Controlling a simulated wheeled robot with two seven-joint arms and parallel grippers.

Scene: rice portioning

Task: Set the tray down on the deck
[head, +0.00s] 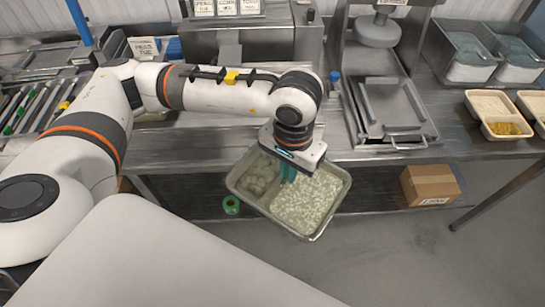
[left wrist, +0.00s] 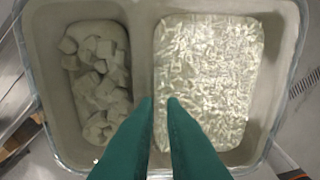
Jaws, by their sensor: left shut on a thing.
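The tray (head: 335,208) has two compartments and hangs tilted in the picture in front of the steel bench, over the floor. My left gripper (head: 287,174) is above it with teal fingers shut on its divider. In the left wrist view the fingertips (left wrist: 160,104) pinch the divider of the tray (left wrist: 138,45). The left compartment holds pale chunks (left wrist: 98,82) and the right holds rice-like grains (left wrist: 205,80). A steel machine with a flat lower plate (head: 395,108) stands on the bench; I cannot tell if this is the deck. My right gripper is out of view.
The bench (head: 190,143) has a bare strip along its front. Filled trays (head: 490,106) and steel bins (head: 468,58) stand at the right. A cardboard box (head: 430,184) sits under the bench. A green roll (head: 231,205) is low, left of the tray.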

